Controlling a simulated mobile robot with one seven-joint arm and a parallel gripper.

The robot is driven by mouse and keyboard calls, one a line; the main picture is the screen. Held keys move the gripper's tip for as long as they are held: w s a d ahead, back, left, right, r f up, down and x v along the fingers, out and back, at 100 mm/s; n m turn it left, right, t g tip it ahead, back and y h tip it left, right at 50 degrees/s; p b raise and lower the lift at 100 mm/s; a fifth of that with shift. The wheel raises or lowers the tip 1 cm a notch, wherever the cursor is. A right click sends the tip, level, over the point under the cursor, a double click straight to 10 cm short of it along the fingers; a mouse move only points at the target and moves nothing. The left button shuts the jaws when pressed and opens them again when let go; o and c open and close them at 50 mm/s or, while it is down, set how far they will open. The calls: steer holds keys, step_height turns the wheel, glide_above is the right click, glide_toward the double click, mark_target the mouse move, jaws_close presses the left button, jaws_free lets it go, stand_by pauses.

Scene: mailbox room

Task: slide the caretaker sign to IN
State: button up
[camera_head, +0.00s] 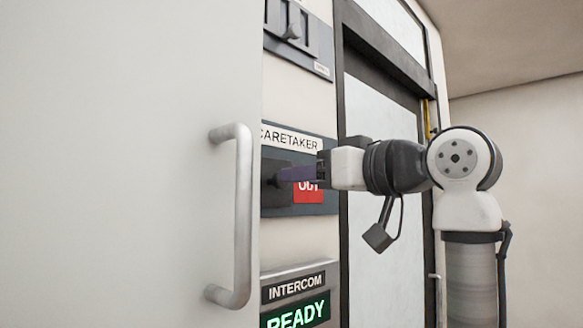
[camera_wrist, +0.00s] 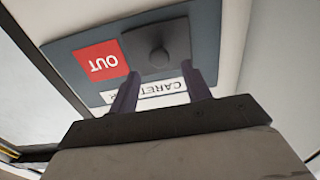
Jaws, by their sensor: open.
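The caretaker sign (camera_head: 325,197) is a dark blue-grey wall panel with a white CARETAKER label. The red OUT field (camera_head: 308,196) shows, partly behind my gripper. It also shows upside down in the wrist view (camera_wrist: 101,61). A dark slider plate (camera_wrist: 178,36) with a round knob (camera_wrist: 160,56) covers the other half of the window, beside OUT. My gripper (camera_head: 281,176) is in front of the sign, fingers pointing at the plate. In the wrist view my gripper (camera_wrist: 162,76) is open, the knob lined up between the fingertips and slightly beyond them. Contact cannot be told.
A pale panel with a metal handle (camera_head: 236,215) fills the left foreground and hides the sign's left edge. Below the sign is an intercom (camera_head: 296,288) reading READY. Another wall unit (camera_head: 292,30) is above. A dark-framed glazed door (camera_head: 385,100) stands right of the sign.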

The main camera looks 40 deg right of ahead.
mark_target(276, 181)
steer(key=shift+w+a+p, duration=0.15)
steer(key=shift+w+p, duration=0.25)
steer(key=shift+w, duration=1.55)
jaws_close()
